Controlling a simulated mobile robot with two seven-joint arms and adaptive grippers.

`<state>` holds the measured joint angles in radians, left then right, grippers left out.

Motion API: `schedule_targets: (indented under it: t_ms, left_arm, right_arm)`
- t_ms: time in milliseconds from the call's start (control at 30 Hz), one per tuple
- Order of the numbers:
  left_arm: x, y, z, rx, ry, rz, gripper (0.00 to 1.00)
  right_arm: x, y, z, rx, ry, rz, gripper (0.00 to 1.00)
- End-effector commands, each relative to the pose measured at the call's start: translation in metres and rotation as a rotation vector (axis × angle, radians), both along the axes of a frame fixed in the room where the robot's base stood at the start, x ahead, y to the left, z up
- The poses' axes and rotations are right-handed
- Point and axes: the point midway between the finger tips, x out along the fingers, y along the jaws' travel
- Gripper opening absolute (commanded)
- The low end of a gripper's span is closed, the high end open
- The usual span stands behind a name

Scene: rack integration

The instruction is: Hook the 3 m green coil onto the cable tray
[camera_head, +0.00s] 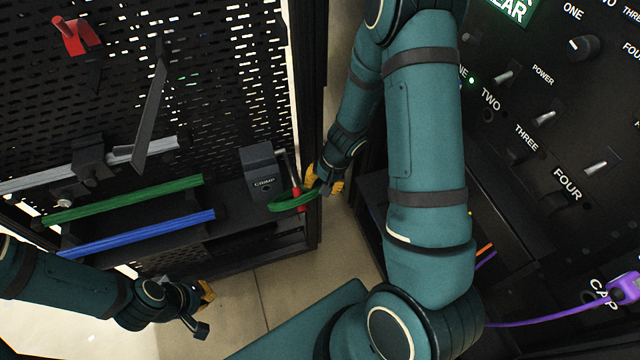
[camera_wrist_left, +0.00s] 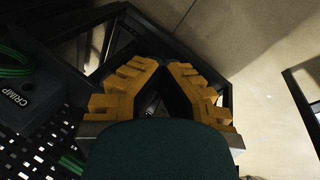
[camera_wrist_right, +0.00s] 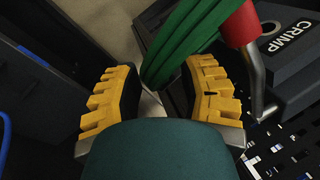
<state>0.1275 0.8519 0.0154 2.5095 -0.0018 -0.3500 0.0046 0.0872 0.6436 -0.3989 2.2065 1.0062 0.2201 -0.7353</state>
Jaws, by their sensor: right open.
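A green coil (camera_head: 295,201) hangs beside the CRIMP box, at a red-tipped metal hook. In the right wrist view the green strands (camera_wrist_right: 180,42) pass between and just beyond the fingertips. My right gripper (camera_head: 330,183) is open around or just short of them. Its fingers (camera_wrist_right: 158,75) stand wide apart. A longer green bundle (camera_head: 125,200) lies on the perforated panel at left; no length label is readable. My left gripper (camera_head: 205,300) is low at the left, away from the coil. Its fingertips (camera_wrist_left: 164,66) come together, with nothing visible between them. I cannot single out the cable tray with certainty.
The CRIMP box (camera_head: 260,170) stands close to the coil. Blue (camera_head: 135,235) and grey (camera_head: 85,168) bundles flank the long green one. A red holder (camera_head: 72,37) is on the panel. A switch panel (camera_head: 550,110) and purple cable (camera_head: 550,316) are at right. Floor (camera_head: 275,290) shows between.

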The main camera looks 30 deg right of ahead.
Motion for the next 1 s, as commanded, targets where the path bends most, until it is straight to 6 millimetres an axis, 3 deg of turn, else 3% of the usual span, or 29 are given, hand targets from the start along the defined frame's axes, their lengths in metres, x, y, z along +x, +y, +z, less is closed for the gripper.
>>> schedule_targets:
  t_ms: [33,200,500,700,1000]
  left_arm:
    - [-0.001,0.000,0.011,0.000,0.002,-0.001,0.00]
    - [0.002,0.000,0.030,0.000,-0.004,0.005,0.00]
    - [0.010,0.002,0.053,0.005,-0.023,0.020,0.00]
    - [0.013,0.002,0.058,0.007,-0.028,0.024,0.00]
    - [0.013,0.002,0.057,0.007,-0.028,0.025,0.00]
  right_arm:
    - [-0.001,-0.001,0.017,0.000,-0.003,0.001,0.40]
    - [-0.006,-0.008,0.056,0.000,-0.003,0.001,0.40]
    - [-0.016,-0.019,0.106,0.001,-0.001,0.001,0.40]
    - [-0.018,-0.023,0.118,0.001,0.000,0.000,0.40]
    - [-0.019,-0.023,0.118,0.001,0.001,0.000,0.40]
